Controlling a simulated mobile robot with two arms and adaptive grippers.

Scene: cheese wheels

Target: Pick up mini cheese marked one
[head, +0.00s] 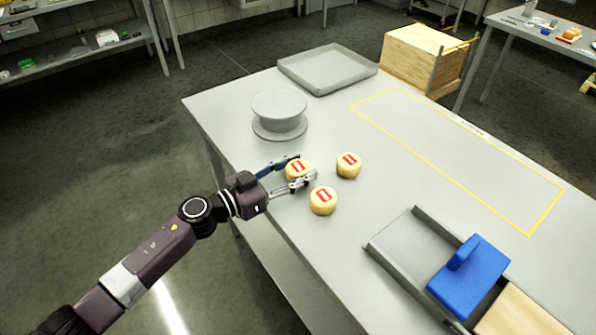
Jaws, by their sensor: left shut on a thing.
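Three small round yellow cheeses with red-and-white labels are grouped on the grey table (245,97). One cheese (296,168) is between the fingers of my left gripper (302,171), which is shut on it. A second cheese (348,165) sits just to the right, apart from the gripper. A third cheese (323,201) sits nearer, just below the fingertips. The label markings are too small to read. I cannot tell whether the held cheese is clear of the table. My right gripper is not in view.
A grey round stand (279,109) is behind the cheeses. A grey tray (327,58) lies at the back. A yellow outlined area (470,165) on the right is empty. A metal slicer-like tray (408,246) with a blue handled block (470,278) is at front right.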

